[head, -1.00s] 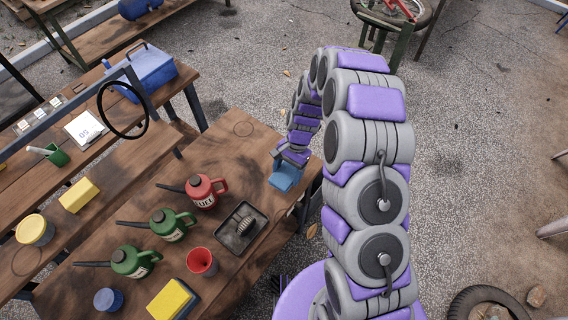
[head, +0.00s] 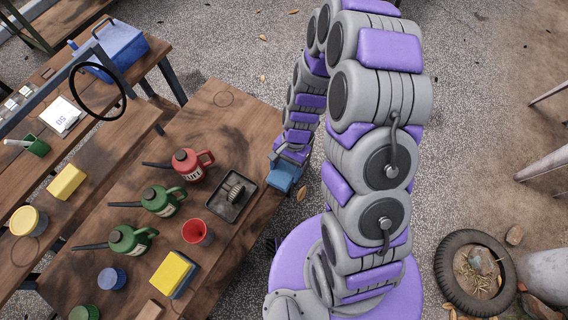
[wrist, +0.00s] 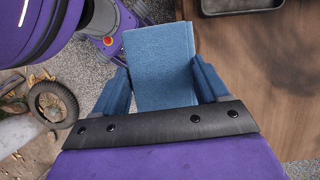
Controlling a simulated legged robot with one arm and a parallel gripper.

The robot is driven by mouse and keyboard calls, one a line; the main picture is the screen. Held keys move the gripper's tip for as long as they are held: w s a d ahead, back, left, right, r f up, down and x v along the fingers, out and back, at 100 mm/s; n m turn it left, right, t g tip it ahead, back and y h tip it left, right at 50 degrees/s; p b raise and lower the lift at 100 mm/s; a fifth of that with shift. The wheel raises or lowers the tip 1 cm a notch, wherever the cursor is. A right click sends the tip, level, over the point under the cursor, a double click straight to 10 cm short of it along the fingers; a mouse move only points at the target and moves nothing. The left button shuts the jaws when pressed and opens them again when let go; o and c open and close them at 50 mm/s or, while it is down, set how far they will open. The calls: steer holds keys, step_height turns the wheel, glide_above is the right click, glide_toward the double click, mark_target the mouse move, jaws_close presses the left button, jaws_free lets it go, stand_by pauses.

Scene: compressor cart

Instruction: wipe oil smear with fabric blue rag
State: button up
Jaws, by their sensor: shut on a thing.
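My gripper (wrist: 163,85) is shut on the blue rag (wrist: 160,60), a flat folded rectangle of fabric between two blue fingers. In the head view the blue rag and fingers (head: 286,177) show small at the end of my arm, just beyond the right edge of the wooden table (head: 245,135). In the wrist view the rag hangs over the grey ground beside the table edge. The table top has several dark patches and a faint ring; I cannot tell which mark is the oil smear.
The table carries a red fuel can (head: 193,164), green cans (head: 162,201), a red funnel (head: 198,233), a dark metal tray (head: 231,197) and a yellow-and-blue sponge (head: 172,273). The far right part of the top is bare. A tyre (head: 475,272) lies at right.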

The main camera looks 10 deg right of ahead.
steer(key=o, duration=0.5)
steer(key=c, duration=0.4)
steer(key=shift+w, duration=0.15)
